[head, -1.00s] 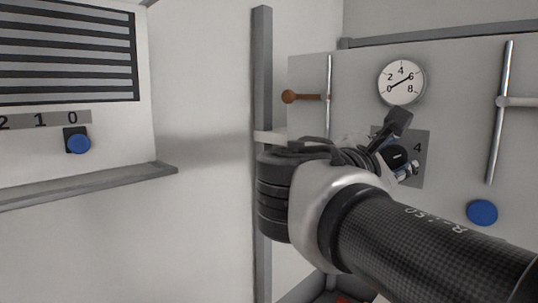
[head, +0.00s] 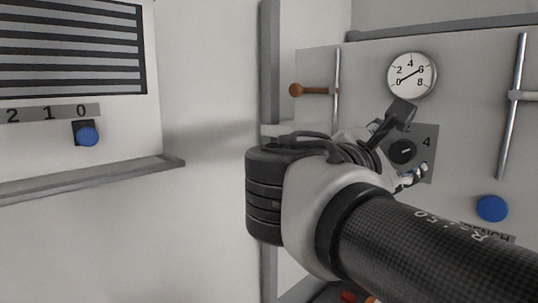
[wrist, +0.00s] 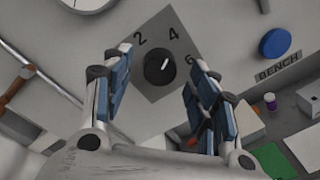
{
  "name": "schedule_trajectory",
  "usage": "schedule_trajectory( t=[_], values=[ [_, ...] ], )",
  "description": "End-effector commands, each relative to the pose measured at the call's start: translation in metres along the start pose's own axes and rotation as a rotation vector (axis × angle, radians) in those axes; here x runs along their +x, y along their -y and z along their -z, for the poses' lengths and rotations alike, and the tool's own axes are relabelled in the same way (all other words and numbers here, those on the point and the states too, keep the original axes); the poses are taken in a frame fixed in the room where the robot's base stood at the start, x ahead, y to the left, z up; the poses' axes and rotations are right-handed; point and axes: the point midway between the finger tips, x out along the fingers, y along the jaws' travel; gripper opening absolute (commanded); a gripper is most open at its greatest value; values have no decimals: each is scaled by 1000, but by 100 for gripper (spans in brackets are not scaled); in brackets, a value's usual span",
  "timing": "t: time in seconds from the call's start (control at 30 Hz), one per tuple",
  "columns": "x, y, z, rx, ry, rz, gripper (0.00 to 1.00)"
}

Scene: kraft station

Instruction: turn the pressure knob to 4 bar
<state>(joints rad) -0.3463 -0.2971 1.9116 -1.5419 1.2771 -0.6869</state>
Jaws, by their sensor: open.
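The black pressure knob (head: 402,151) sits on a grey square plate (head: 428,165) below the round gauge (head: 412,75). In the wrist view, the knob (wrist: 159,68) has a white mark pointing up and right, between the printed 4 and 6. The gauge needle lies along a line between 0 and 6. My gripper (wrist: 159,60) is open and empty, with one finger on each side of the knob in that view. Whether the fingers touch it cannot be told. In the head view, my wrist hides most of the gripper (head: 413,176).
A blue button (head: 491,208) is right of the knob, above a BENCH label (wrist: 278,67). A brown-ended lever (head: 312,90) and a vertical bar (head: 514,105) flank the gauge. A blue knob (head: 88,136) is on the left panel above a ledge (head: 100,180).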

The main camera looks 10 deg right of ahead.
Motion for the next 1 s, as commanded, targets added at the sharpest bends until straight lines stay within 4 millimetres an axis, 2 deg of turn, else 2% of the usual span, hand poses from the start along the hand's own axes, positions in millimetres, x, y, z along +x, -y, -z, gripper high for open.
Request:
schedule_trajectory(
  t=[0.1, 0.3, 0.5, 0.7, 1.0],
  values=[
    [-25, -2, 2, 1, -7, -7, 54],
    [-63, -1, 2, 0, -7, -6, 54],
    [-88, -1, 1, 0, -4, -2, 54],
    [-97, 0, 0, 1, -2, -1, 54],
    [-97, 1, 0, 1, -2, 2, 54]
  ],
)
